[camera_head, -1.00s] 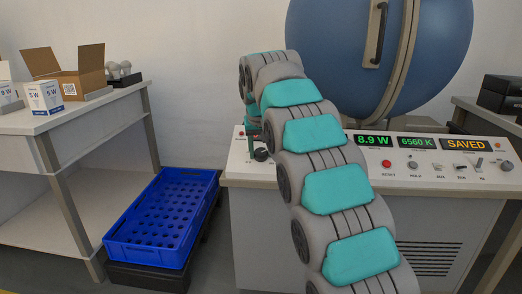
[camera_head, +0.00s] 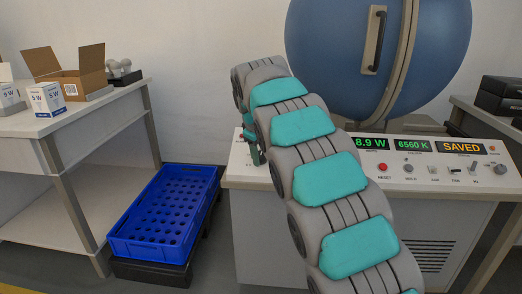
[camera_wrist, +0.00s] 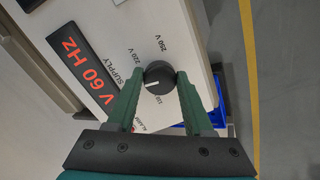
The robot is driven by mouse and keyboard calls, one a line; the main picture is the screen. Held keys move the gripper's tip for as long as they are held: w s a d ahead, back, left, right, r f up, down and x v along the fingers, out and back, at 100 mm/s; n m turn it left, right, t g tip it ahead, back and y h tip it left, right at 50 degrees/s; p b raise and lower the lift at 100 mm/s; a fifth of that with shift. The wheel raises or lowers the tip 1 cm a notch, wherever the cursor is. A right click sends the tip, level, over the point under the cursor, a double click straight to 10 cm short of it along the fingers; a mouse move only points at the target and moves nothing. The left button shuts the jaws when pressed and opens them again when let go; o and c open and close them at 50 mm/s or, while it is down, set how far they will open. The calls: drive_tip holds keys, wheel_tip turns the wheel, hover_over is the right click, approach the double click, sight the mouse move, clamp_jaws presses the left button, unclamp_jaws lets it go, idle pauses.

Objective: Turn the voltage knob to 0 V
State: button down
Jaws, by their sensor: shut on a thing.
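The black voltage knob (camera_wrist: 159,74) sits on the white supply panel in the wrist view. Its white pointer line faces toward the left in that view. Printed marks around it include 220 V and 250 V; a small mark below it is hard to read. My gripper (camera_wrist: 160,82) has its green fingers on both sides of the knob and is shut on it. In the head view my gripper (camera_head: 256,150) is at the left end of the console, and the knob is hidden there.
A red-lit display (camera_wrist: 83,67) reading "V 60 Hz" lies beside the knob. The console (camera_head: 290,220) carries several buttons and readouts below a blue sphere (camera_head: 440,70).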

drive_tip(key=n+p, duration=0.2)
drive_tip(key=n, duration=1)
drive_tip(key=shift+a+n+t+h+p, duration=0.1)
drive_tip(key=shift+n+t+h+p, duration=0.2)
drive_tip(key=shift+t, duration=0.1)
drive_tip(key=n, duration=0.3)
drive_tip(key=shift+n, duration=0.4)
drive_tip(key=n, duration=0.3)
drive_tip(key=shift+a+f+n+t, duration=0.1)
drive_tip(key=shift+n+t, duration=0.2)
drive_tip(key=n, duration=0.5)
drive_tip(key=shift+n, duration=0.3)
drive_tip(key=shift+c, duration=1.4)
unclamp_jaws()
drive_tip(key=shift+r, duration=0.2)
